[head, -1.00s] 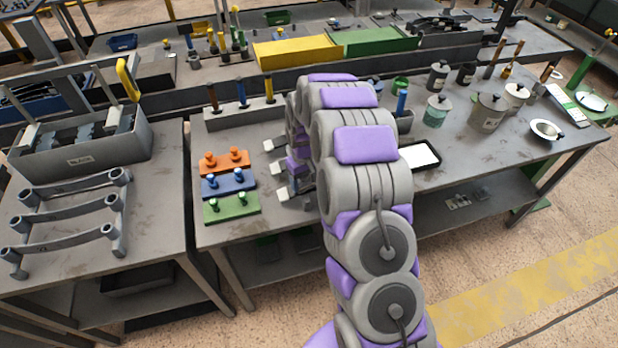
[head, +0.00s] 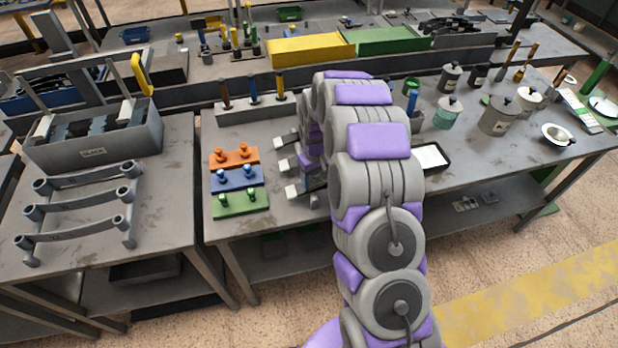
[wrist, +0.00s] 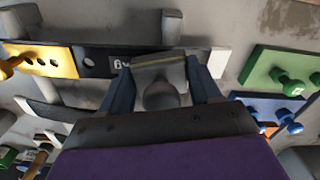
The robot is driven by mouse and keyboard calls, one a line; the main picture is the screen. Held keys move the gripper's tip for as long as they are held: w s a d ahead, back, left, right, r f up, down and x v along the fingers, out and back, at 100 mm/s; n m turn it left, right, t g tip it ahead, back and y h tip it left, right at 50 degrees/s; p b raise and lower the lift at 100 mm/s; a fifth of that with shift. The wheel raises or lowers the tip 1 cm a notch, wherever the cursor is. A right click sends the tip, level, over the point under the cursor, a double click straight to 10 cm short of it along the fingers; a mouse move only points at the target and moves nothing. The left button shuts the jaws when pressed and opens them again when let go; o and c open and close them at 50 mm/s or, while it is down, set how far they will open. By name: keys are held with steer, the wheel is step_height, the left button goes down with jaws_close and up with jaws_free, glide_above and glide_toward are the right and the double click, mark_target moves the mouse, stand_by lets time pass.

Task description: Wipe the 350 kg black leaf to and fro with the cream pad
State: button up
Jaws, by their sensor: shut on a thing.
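In the wrist view my gripper (wrist: 161,88) is shut on the cream pad (wrist: 158,61), whose pale edge shows between the two dark fingers with a rounded grey part behind it. The pad lies over the middle of the black leaf (wrist: 97,62), which runs across the picture. The leaf carries a small white label, partly hidden by the pad and a finger, and has a pale right end. Whether the pad touches the leaf cannot be told. In the head view my arm hides the gripper, pad and most of the leaves.
Orange (head: 234,157), blue (head: 237,178) and green (head: 240,201) plates with knobs lie left of my arm.

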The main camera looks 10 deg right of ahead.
steer(key=shift+d+r+p, duration=0.1)
steer(key=shift+d+p, duration=0.2)
steer(key=shift+d, duration=1.45)
step_height(320, 180, up, 6)
steer(key=p, duration=0.1)
steer(key=shift+p, duration=0.4)
steer(key=shift+r+p, duration=0.55)
steer(key=shift+r, duration=0.95)
